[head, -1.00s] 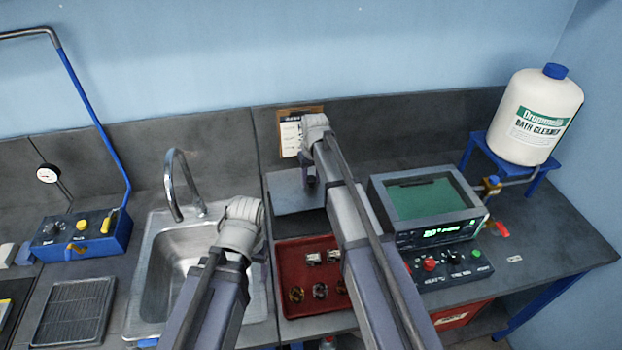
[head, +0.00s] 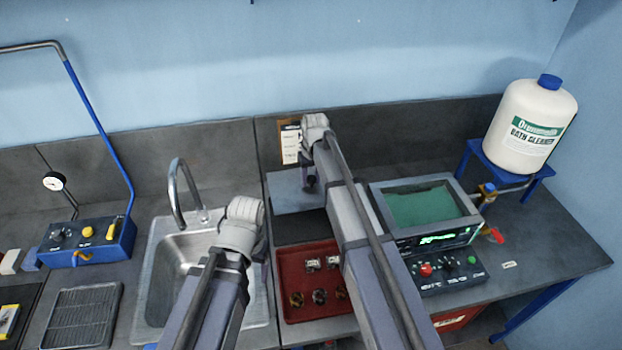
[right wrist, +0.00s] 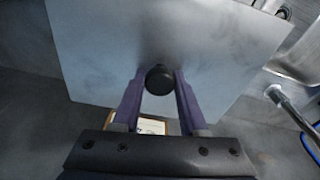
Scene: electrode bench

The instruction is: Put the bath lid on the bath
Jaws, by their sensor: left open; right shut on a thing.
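The bath (head: 471,208) is a grey, open-topped rectangular tank with green liquid, right of centre in the head view. The bath lid (head: 290,196) is a flat grey plate left of the bath, behind the red tray; it also shows in the right wrist view (right wrist: 215,45). My right gripper (head: 309,186) is shut on the lid's black knob (right wrist: 159,79), seen between its fingers in the wrist view. I cannot tell the lid's height above the bench. My left gripper (head: 259,250) is open and mostly hidden by its wrist, near the sink's right edge.
A red tray (head: 282,305) with small metal parts lies before the lid. The sink (head: 160,290) and faucet (head: 176,190) are left. A control panel (head: 447,275) fronts the bath.

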